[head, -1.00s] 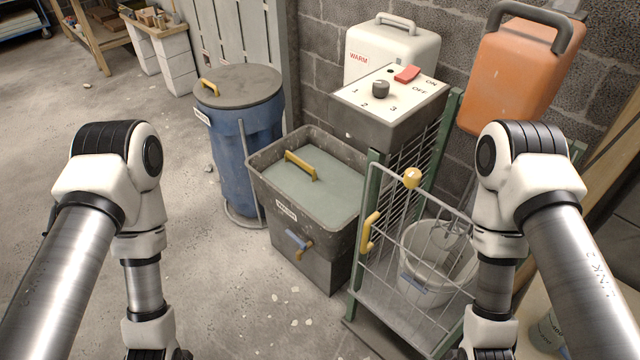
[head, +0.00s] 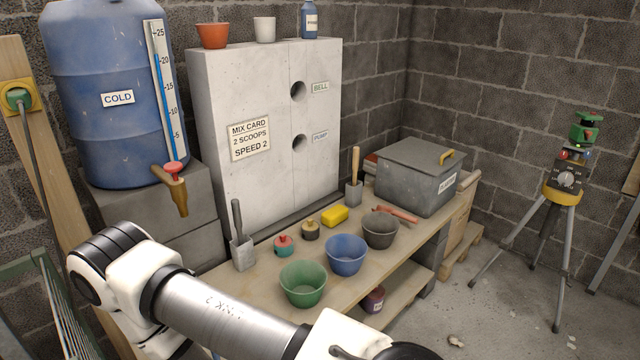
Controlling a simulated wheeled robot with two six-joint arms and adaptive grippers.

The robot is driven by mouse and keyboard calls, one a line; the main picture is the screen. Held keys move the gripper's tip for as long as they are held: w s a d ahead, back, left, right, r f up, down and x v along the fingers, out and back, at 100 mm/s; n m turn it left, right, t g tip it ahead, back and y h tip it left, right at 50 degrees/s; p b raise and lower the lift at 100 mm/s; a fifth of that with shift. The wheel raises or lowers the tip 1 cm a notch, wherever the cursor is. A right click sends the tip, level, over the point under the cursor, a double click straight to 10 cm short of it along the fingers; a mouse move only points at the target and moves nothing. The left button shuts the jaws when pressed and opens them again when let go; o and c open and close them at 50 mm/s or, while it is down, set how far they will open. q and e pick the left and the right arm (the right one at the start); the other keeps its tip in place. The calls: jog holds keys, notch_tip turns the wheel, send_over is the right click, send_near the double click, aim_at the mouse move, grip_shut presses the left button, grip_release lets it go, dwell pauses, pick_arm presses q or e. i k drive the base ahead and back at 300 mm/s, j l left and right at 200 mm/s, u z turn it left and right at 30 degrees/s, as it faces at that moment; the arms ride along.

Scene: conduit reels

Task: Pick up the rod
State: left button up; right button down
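I cannot make out a rod for certain in the head view. Two upright handled tools stand on the wooden bench (head: 415,262): a grey scoop-like one with a dark handle (head: 241,245) at the left and one with a wooden handle (head: 354,180) farther back. One of my arms crosses the lower left and leaves at the bottom edge. Neither gripper's fingers show, so I cannot see whether they are open or hold anything.
The bench carries a green bowl (head: 303,286), a blue bowl (head: 346,256), a dark bowl (head: 380,232), a yellow block (head: 335,215) and a grey lidded box (head: 415,180). A blue barrel (head: 105,130) stands left, a tripod (head: 562,210) right. Floor between bench and tripod is mostly clear.

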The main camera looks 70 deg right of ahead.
aim_at(235, 203)
jog(key=z, duration=1.65)
